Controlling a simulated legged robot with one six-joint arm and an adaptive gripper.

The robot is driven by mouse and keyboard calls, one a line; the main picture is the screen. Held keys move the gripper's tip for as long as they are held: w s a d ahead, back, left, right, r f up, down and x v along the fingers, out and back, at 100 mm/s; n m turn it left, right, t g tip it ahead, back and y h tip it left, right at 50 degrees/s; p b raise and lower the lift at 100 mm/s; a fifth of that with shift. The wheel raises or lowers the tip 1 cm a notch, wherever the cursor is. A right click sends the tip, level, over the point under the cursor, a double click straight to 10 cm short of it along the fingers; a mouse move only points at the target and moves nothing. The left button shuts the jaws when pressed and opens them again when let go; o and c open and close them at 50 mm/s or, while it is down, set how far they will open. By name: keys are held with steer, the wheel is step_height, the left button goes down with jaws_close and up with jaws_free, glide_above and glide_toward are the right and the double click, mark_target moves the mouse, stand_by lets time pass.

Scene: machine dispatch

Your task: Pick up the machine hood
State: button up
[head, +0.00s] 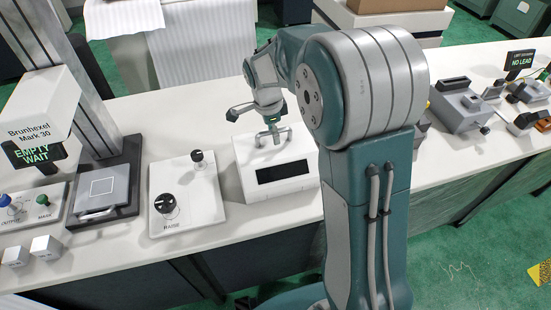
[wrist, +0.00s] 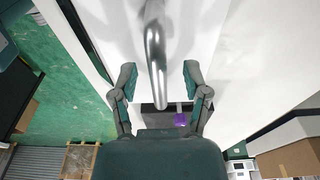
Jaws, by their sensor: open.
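The machine hood looks to be the white box (head: 248,180) with a dark front window (head: 283,172), standing on the white bench in the head view. Its pale top fills much of the wrist view (wrist: 225,60). A curved shiny metal handle (wrist: 154,50) rises from it towards the wrist camera. My gripper (head: 272,132) is over the box's top in the head view. In the wrist view my gripper (wrist: 158,78) is open, with one finger on each side of the handle and a visible gap to both. A small purple patch (wrist: 181,118) shows by a dark strip.
A white panel with black knobs (head: 187,190) stands left of the box. Further left is the Brunhexel Mark 30 machine (head: 42,105), with its display reading EMPTY WAIT. Grey devices (head: 460,105) stand on the bench at right. My arm hides part of the bench.

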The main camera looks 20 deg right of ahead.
jaws_close()
steer(key=shift+r, duration=0.15)
